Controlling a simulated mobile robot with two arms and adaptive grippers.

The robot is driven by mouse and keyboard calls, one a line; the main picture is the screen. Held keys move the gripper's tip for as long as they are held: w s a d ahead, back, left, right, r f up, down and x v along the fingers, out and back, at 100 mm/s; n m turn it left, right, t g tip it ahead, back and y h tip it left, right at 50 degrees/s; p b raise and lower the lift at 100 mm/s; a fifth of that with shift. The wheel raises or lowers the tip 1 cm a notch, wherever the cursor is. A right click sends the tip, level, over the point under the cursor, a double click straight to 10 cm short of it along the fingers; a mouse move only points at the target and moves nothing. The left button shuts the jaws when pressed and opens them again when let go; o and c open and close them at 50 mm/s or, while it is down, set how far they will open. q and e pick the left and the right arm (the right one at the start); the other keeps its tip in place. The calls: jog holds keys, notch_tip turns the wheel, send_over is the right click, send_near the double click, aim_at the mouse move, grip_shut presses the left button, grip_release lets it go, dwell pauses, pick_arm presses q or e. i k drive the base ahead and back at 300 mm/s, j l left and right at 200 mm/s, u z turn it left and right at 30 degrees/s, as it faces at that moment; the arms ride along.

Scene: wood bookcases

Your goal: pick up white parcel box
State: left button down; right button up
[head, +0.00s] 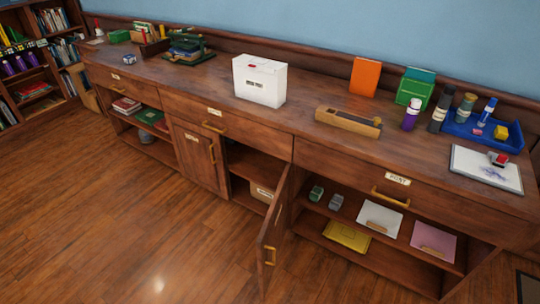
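A white box (259,81) stands upright on the long wooden counter (210,85), near its middle and toward the back. It has a small red mark on top and dark marks on its front face. Nothing touches it that I can see. Neither my left nor my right gripper shows in the head view.
A wooden tray (348,122), an orange panel (364,77), green boxes (414,89), bottles and a blue tray (480,134) stand right of the box. Below, a cabinet door (275,235) hangs open into the room. The floor (120,220) is free.

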aim_at(264, 89)
jog(key=u, duration=0.4)
jog(key=i+j+u, duration=0.2)
jog(key=u, duration=0.15)
jog(key=i+j+u, duration=0.1)
jog(key=i+u, duration=0.3)
jog(key=i+j+u, duration=0.1)
jog(key=u, duration=0.25)
jog(key=i, duration=2.75)
jog(key=i+z, duration=0.2)
jog(key=z, duration=0.2)
jog(key=i+j+z, duration=0.1)
jog(key=i+z, duration=0.15)
jog(key=z, duration=0.15)
jog(key=i+j+z, duration=0.15)
jog(key=z, duration=0.3)
jog(key=i+j+z, duration=0.2)
jog(key=z, duration=0.2)
